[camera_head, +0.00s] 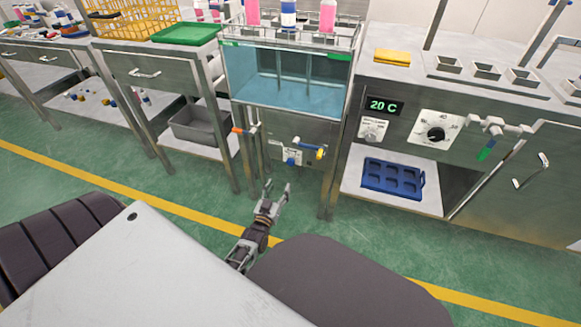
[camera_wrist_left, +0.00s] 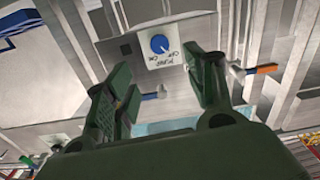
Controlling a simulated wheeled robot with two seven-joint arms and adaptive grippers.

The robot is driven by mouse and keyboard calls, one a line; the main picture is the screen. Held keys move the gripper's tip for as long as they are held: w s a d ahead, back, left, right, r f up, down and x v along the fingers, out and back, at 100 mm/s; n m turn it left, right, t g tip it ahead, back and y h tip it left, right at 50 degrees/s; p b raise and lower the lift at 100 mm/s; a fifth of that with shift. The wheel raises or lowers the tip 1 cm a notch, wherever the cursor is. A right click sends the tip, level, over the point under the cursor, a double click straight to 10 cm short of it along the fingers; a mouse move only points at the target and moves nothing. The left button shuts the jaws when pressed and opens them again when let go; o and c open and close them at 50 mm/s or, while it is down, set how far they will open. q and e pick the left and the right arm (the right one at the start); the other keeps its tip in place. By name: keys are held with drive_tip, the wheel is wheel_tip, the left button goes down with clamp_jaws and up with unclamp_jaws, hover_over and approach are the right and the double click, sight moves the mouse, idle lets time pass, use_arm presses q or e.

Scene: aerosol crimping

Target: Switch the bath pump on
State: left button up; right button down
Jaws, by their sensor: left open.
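The bath pump switch is a blue rotary knob (camera_head: 291,161) on a small white plate low on the front of the steel water bath (camera_head: 290,90). In the left wrist view the knob (camera_wrist_left: 159,44) and its plate (camera_wrist_left: 168,62), with upside-down pump lettering, show between and beyond the fingers. I cannot tell for sure which mark the knob points to. My left gripper (camera_head: 278,188) is open and empty, in front of and below the knob, apart from it. The left wrist view shows its two green-looking fingers (camera_wrist_left: 165,80) spread. My right gripper is not in view.
An orange-handled valve (camera_head: 240,130) is left of the knob, and a yellow-handled valve (camera_head: 319,152) is right of it. A grey bin (camera_head: 198,125) stands on a shelf at left. A blue rack (camera_head: 391,179) sits on a lower shelf at right. Green floor lies open ahead.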

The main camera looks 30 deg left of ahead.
sight(290, 163)
use_arm(q)
drive_tip(key=shift+w, duration=0.1)
drive_tip(key=shift+b+x, duration=2.85)
drive_tip(key=shift+x, duration=3.95)
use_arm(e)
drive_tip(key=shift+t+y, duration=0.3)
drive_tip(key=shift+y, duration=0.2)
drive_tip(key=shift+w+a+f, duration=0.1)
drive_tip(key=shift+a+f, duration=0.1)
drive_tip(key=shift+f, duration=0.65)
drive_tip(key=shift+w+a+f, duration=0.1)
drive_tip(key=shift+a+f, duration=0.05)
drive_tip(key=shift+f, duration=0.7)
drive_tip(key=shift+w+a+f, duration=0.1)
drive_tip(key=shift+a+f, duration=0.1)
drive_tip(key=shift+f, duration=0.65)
use_arm(q)
drive_tip(key=shift+c, duration=0.2)
drive_tip(key=c, duration=1)
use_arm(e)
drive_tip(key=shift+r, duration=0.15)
